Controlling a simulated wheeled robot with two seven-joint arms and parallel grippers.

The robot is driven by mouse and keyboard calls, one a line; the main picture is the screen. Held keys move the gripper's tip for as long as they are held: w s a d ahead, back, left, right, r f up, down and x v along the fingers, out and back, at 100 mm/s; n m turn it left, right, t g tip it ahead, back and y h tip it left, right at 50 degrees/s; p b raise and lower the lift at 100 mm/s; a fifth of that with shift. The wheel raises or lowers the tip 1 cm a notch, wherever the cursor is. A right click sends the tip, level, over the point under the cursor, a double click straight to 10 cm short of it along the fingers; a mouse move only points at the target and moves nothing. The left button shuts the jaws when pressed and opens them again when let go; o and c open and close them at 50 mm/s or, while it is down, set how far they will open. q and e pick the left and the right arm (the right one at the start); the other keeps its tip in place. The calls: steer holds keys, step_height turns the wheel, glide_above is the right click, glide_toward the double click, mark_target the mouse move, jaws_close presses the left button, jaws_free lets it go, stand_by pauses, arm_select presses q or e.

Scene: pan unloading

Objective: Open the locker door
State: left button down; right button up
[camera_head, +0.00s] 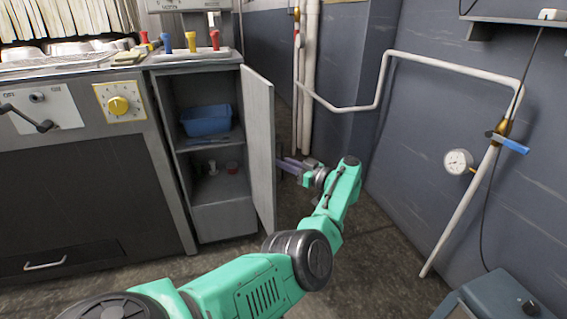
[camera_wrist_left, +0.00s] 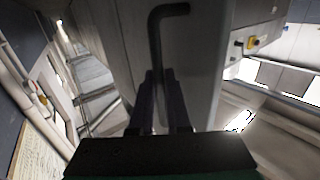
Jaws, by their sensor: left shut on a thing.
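The locker door (camera_head: 260,150) is a grey panel hinged on the right side of the locker (camera_head: 224,220). It stands wide open, swung out toward me, and the shelves inside show. In the left wrist view the door (camera_wrist_left: 200,60) fills the middle, with a dark bent bar handle (camera_wrist_left: 155,45) on it. My left gripper (camera_head: 280,163) is on the right-hand, outer side of the door. In the left wrist view its fingers (camera_wrist_left: 163,100) are shut on the lower end of the handle. In the head view the door hides the handle. My right gripper is not in view.
A blue bin (camera_head: 207,120) sits on the locker's upper shelf, with small items below. White pipes (camera_head: 385,80) and a gauge (camera_head: 458,161) line the right wall. Some floor (camera_head: 370,260) is clear right of my arm.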

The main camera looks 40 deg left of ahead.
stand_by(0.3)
arm_select(q)
steer(key=c, duration=0.9)
jaws_free()
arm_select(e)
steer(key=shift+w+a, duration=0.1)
arm_select(q)
steer(key=d+b, duration=0.2)
steer(key=d, duration=0.5)
steer(key=d+b, duration=0.3)
steer(key=d, duration=0.4)
steer(key=shift+w+d, duration=0.2)
steer(key=shift+d, duration=0.05)
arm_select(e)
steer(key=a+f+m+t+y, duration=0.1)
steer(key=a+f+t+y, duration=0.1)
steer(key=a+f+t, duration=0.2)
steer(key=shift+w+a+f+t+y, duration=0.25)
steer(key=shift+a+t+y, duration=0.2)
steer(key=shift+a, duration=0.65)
